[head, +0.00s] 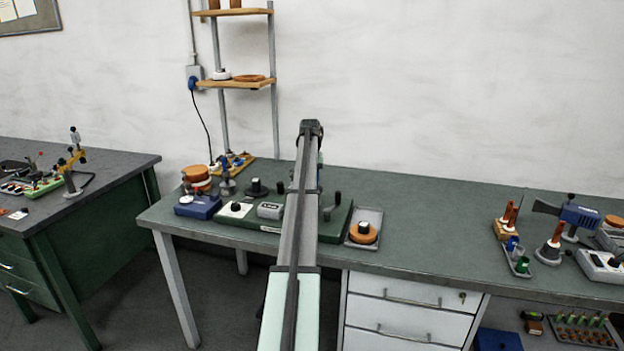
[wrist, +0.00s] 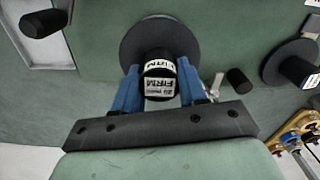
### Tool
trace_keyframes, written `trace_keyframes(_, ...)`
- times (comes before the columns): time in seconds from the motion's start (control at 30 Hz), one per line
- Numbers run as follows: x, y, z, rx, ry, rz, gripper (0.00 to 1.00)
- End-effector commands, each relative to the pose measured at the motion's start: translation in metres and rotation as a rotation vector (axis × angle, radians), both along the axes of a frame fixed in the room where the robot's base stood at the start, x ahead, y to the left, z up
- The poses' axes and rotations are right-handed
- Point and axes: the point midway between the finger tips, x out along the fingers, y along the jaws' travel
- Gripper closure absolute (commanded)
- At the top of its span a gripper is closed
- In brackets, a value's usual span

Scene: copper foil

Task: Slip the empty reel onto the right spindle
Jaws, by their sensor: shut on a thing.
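The empty reel (wrist: 135,45), a dark round flange with a black hub, is between my gripper's blue fingertips in the wrist view. My gripper (wrist: 159,86) is shut on the hub, which has white "FIRM" labels. The reel is over or on the green base (head: 223,219). The right spindle cannot be made out; I cannot tell whether the reel is around it or above it. In the head view my arm hides the gripper and reel. Another black reel (head: 257,188) sits at the base's left side; it also shows at the wrist view's right edge (wrist: 278,68).
A grey tray (head: 373,213) with a copper-coloured reel (head: 363,236) lies right of the base. Black posts (head: 337,197) stand on the base near my arm. A dial (head: 236,207) and grey box (head: 270,210) stand at left.

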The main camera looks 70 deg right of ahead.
Motion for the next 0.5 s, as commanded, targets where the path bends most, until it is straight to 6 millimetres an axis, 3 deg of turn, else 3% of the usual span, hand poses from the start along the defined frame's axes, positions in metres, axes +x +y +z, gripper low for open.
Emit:
trace_keyframes(0.3, 0.000, 0.000, -0.022, -0.001, 0.000, 0.000, 0.92)
trace_keyframes(0.5, 0.000, 0.000, -0.021, -0.001, 0.000, 0.000, 0.92)
